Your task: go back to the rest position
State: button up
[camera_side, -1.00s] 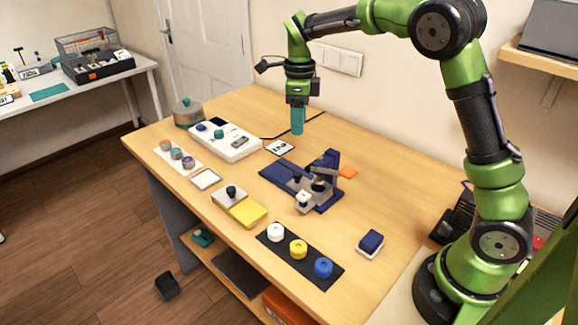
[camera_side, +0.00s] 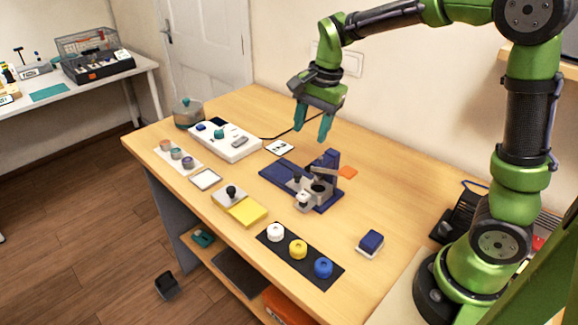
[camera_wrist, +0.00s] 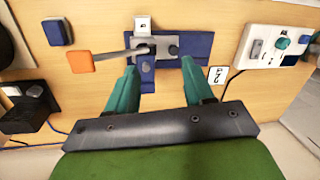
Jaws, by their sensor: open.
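My gripper (camera_side: 313,127) is open and empty, with two teal fingers. It hangs in the air above the back of the wooden table, behind the blue fixture (camera_side: 333,160) in the side view. In the wrist view, the open fingers of my gripper (camera_wrist: 159,85) point toward the blue fixture (camera_wrist: 196,44) with its grey clamp and lever. No object is between the fingers.
A white device (camera_side: 226,141) with knobs stands at the back left. A black strip (camera_side: 314,270) with white, yellow and blue round pieces lies at the front. A blue block (camera_side: 371,240) sits to the right. A "2" card (camera_side: 280,147) lies behind the fixture.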

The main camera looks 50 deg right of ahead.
jog(key=s+a+r+n+t, duration=0.2)
jog(key=s+n, duration=0.3)
jog(key=s, duration=0.3)
jog(key=s+a+r+n+t+y, duration=0.1)
jog(key=s+a+r+n+t, duration=0.2)
jog(key=s+n, duration=0.3)
jog(key=shift+s+n+t, duration=0.3)
jog(key=shift+s, duration=0.85)
